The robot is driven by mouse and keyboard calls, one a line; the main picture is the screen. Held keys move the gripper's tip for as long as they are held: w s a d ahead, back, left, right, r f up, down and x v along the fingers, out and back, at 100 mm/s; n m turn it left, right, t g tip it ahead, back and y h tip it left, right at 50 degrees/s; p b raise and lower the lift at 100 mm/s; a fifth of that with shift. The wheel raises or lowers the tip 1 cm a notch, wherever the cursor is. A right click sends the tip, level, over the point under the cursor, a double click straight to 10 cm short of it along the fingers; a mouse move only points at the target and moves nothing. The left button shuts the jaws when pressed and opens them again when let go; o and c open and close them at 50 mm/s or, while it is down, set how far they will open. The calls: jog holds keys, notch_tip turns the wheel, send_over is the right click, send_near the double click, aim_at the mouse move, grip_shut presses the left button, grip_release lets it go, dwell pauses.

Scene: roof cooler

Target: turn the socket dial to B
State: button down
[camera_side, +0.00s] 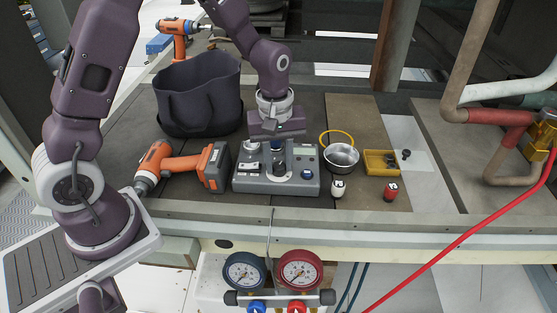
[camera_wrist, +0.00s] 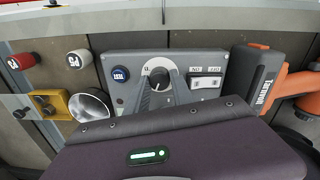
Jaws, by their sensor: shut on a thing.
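The socket dial (camera_wrist: 158,76) is a dark round knob with a pale pointer mark, on a grey tester box (camera_side: 275,186). The box also shows in the wrist view (camera_wrist: 207,62). My gripper (camera_side: 278,168) reaches down to the box from above, and its two grey fingers flank the dial in the wrist view (camera_wrist: 159,88), shut on it. In the side view the fingers mostly hide the dial. The letters around the dial are too small to read, so I cannot tell which setting it points to.
An orange drill (camera_side: 180,165) lies left, a dark bag (camera_side: 198,98) stands behind. Right are a metal bowl (camera_side: 341,157), yellow tray (camera_side: 380,170), white can (camera_side: 338,190) and red can (camera_side: 391,191).

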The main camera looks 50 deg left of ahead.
jog(key=m, duration=0.5)
jog(key=shift+w+m, duration=0.1)
jog(key=shift+m, duration=0.2)
jog(key=m, duration=0.4)
jog(key=shift+m, duration=0.3)
jog(key=m, duration=0.4)
jog(key=shift+d+m+g, duration=0.1)
jog(key=shift+m+g, duration=0.2)
jog(key=shift+m, duration=2.2)
jog(key=c, duration=1.1)
grip_release()
